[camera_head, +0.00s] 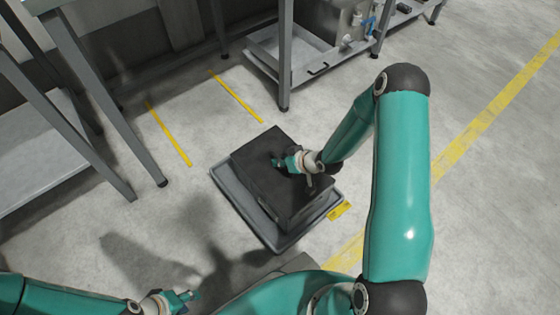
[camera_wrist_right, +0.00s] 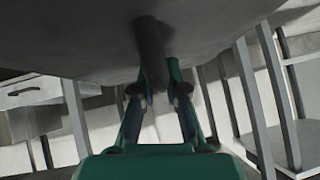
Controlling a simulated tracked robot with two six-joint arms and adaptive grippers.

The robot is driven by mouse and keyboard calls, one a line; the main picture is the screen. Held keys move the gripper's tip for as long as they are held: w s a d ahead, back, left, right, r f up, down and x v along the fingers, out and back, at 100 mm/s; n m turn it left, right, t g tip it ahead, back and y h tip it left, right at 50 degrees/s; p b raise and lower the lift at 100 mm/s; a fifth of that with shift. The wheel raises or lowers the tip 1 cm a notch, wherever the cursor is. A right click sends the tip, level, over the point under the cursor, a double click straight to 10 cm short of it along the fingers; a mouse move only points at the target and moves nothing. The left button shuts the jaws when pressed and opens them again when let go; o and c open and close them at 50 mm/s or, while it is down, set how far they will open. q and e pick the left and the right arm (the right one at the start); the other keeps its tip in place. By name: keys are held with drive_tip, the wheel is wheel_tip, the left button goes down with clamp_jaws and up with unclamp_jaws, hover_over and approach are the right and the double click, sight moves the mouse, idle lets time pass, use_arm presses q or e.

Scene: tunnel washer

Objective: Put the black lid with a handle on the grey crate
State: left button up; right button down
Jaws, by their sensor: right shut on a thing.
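The black lid (camera_head: 262,152) is a dark square block shape in the middle of the head view, over the grey crate (camera_head: 232,204). The crate's rim shows along the lid's left and lower sides; its inside is hidden. The lid looks shifted up and right over the crate, and I cannot tell whether it touches it. My right gripper (camera_head: 280,162) is shut on the lid's handle from above. In the right wrist view the dark handle (camera_wrist_right: 149,40) runs between the fingertips (camera_wrist_right: 162,88). My left gripper (camera_head: 185,297) is low at the left, apart from both; its opening is unclear.
The crate is on the grey floor (camera_head: 110,220) beside yellow lines. Metal table legs (camera_head: 285,60) and a low metal shelf (camera_head: 300,65) stand behind. Another grey table (camera_head: 40,150) is at the left. Floor around the crate is mostly free.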

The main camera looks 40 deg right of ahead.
drive_tip(key=c, duration=1.1)
unclamp_jaws()
drive_tip(key=v, duration=1.2)
drive_tip(key=shift+f, duration=0.1)
drive_tip(key=shift+w, duration=0.1)
